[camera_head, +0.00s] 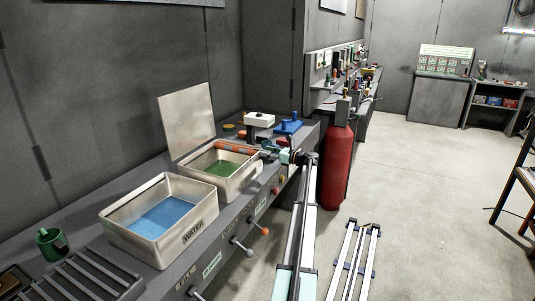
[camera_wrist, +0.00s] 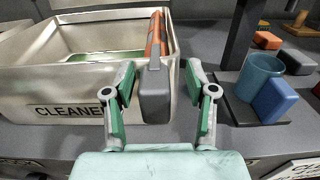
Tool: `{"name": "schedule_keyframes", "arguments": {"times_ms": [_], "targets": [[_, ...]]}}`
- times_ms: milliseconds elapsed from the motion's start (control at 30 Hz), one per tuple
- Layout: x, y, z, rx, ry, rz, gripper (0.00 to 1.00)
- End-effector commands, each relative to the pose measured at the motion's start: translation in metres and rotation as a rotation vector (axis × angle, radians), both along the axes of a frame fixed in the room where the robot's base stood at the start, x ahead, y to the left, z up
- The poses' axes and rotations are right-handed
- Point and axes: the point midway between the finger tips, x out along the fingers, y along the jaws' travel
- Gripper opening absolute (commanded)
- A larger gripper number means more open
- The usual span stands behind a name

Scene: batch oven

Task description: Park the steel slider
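An orange-red bar (camera_wrist: 155,38) with a grey block (camera_wrist: 154,95) at its near end lies across the rim of the CLEANER bin (camera_wrist: 75,83) in the wrist view. I cannot tell for sure whether this is the steel slider. My gripper (camera_wrist: 161,78) is open, with one green-padded finger on each side of the grey block and gaps showing beside it. In the head view the bar (camera_head: 235,148) shows over the bin (camera_head: 233,181) with green contents, and my gripper (camera_head: 270,153) is at its right end.
A WATER bin (camera_head: 160,245) with blue contents stands nearer, beside a green mug (camera_head: 50,242) and a slatted rack (camera_head: 85,278). Lever knobs (camera_head: 265,231) stick out of the bench front. A blue cup (camera_wrist: 262,72) stands right of my gripper. A red cylinder (camera_head: 337,165) stands beyond.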

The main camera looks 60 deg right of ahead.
Motion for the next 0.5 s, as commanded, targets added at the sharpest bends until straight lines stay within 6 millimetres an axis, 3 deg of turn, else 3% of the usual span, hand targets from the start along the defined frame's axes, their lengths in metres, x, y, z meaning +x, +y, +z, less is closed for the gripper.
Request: {"name": "schedule_keyframes", "arguments": {"times_ms": [267,500], "targets": [[-0.017,-0.001,-0.001,0.0,0.001,-0.001,0.56],[-0.061,-0.005,0.0,0.0,0.0,-0.002,0.56]]}}
